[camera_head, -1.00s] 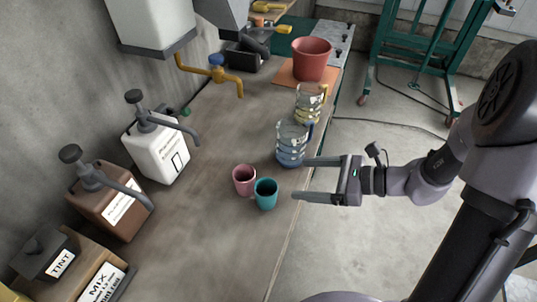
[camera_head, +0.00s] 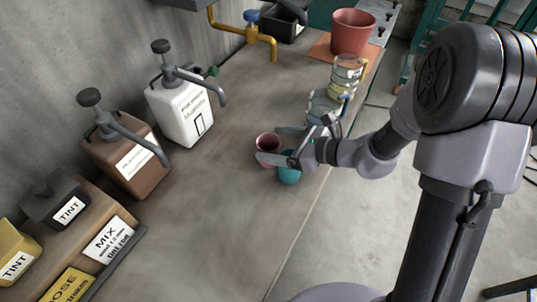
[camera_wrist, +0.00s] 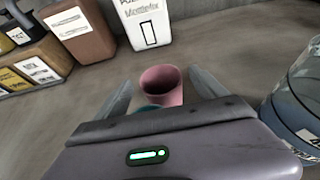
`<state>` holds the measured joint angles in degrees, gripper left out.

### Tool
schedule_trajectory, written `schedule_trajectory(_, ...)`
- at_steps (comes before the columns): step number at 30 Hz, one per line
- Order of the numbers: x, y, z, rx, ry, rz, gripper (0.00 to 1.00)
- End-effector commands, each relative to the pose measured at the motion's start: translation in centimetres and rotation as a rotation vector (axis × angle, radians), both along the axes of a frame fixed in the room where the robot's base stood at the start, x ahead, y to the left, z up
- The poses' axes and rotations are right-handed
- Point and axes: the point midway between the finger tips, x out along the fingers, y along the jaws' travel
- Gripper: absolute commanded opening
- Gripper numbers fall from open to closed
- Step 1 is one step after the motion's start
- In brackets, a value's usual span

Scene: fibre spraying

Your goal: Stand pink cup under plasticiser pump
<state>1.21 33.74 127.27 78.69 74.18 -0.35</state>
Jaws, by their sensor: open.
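The pink cup (camera_head: 266,142) stands upright on the bench. It also shows in the wrist view (camera_wrist: 162,86), between my two spread fingers. My gripper (camera_head: 274,146) is open, its fingers on either side of the pink cup; I cannot tell whether they touch it. The teal cup (camera_head: 289,175) stands just beside the pink cup, partly under my gripper. A brown pump bottle (camera_head: 122,160), whose label seems to read plasticiser, stands at the left by the wall, its grey spout reaching out over the bench.
A white pump bottle (camera_head: 182,112) stands beside the brown one. Glass jugs (camera_head: 347,75) stand behind my gripper near the bench's right edge. A red pot (camera_head: 352,32) is at the back. The middle bench is clear.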

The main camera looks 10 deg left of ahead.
Motion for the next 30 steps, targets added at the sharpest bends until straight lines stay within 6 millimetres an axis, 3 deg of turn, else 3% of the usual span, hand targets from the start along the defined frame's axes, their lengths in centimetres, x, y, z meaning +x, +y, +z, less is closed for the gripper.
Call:
schedule_trajectory(3, 0.0, -0.1, 0.1, 0.000, 0.000, 0.000, 0.79)
schedule_trajectory(15, 0.0, -0.1, 0.1, 0.000, 0.000, 0.000, 0.00)
schedule_trajectory(23, 0.0, -0.1, 0.9, 0.001, -0.002, -0.001, 0.00)
schedule_trajectory(30, 0.0, -0.1, 7.4, 0.000, -0.004, 0.001, 0.00)
